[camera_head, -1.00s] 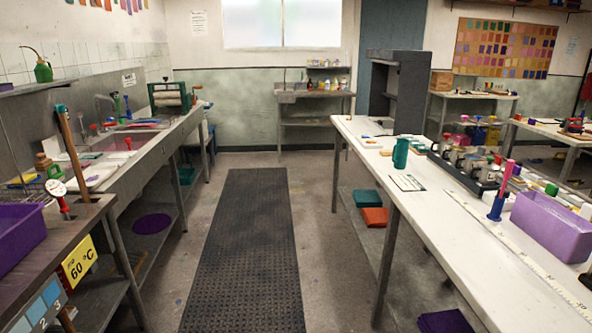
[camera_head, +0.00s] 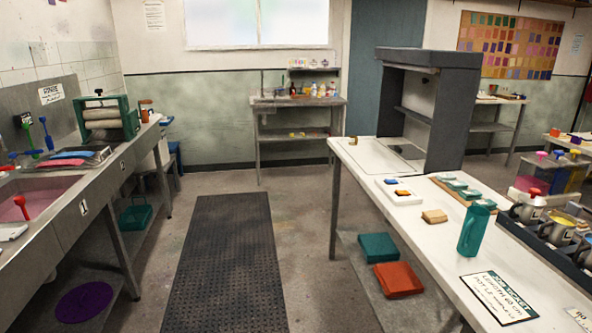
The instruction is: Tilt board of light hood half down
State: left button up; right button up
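The light hood (camera_head: 457,105) is a dark grey box with an open front. It stands at the far end of the white table on the right. A horizontal board (camera_head: 413,115) shows inside it at about mid-height; its exact tilt is hard to tell from here. A pale panel (camera_head: 400,151) lies at the hood's foot. Neither of my grippers is in view.
A sink counter (camera_head: 62,222) runs along the left. The dark floor mat (camera_head: 237,262) between them is clear.

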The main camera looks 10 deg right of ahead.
aim_at(419, 90)
jog(key=i+j+z, duration=0.15)
jog(key=i+z, duration=0.3)
jog(key=i+j+z, duration=0.4)
jog(key=i, duration=0.2)
jog(key=i+j+z, duration=0.45)
